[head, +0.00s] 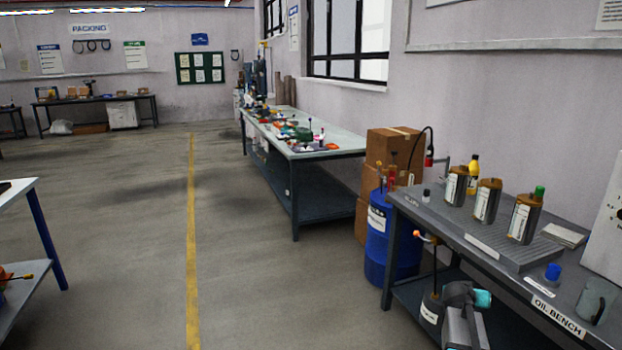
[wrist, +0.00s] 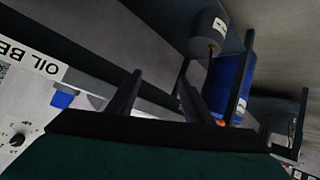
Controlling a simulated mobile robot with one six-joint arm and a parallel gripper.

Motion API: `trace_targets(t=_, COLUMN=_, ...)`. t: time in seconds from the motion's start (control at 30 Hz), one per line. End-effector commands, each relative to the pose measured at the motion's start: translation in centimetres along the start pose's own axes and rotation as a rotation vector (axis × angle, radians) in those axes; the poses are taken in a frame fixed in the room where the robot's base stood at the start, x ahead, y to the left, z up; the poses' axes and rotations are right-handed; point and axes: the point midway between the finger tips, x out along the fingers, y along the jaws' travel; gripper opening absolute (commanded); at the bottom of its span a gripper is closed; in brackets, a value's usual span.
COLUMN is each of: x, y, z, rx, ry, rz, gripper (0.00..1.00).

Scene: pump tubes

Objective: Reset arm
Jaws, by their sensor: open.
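My gripper (wrist: 160,78) shows in the wrist view as two dark fingers standing apart, with nothing between them. Part of my arm (head: 463,318) shows low in the head view, in front of the oil bench (head: 408,212); the fingers cannot be made out there. The wrist view looks at the bench area at a steep tilt. In it, the bench's label (wrist: 38,62) is at the left, a blue cup (wrist: 63,99) is left of the fingers and the blue drum (wrist: 232,80) is right of them.
Several oil cans (head: 487,201), a yellow bottle (head: 473,175), a blue cup (head: 553,272) and a clear jug (head: 596,300) stand on the bench. The blue drum (head: 378,245) and cardboard boxes (head: 391,147) stand beyond it. Floor (head: 250,270) to the left is clear.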

Motion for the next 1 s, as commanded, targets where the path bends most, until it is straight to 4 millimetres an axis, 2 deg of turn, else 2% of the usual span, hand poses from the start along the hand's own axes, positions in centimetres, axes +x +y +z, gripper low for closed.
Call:
trace_targets(t=0.03, x=-0.3, y=-1.4, z=1.6, rx=-0.015, ry=-0.027, rz=-0.015, gripper=0.46)
trace_targets(t=0.2, x=-0.7, y=-5.5, z=7.2, rx=-0.058, ry=-0.114, rz=-0.060, gripper=0.46)
trace_targets(t=0.5, x=-2.8, y=-11.2, z=17.6, rx=-0.142, ry=-0.276, rz=-0.128, gripper=0.46)
trace_targets(t=0.8, x=-6.6, y=-14.8, z=28.4, rx=-0.239, ry=-0.449, rz=-0.184, gripper=0.46)
trace_targets(t=1.0, x=-9.9, y=-15.8, z=35.5, rx=-0.308, ry=-0.572, rz=-0.215, gripper=0.46)
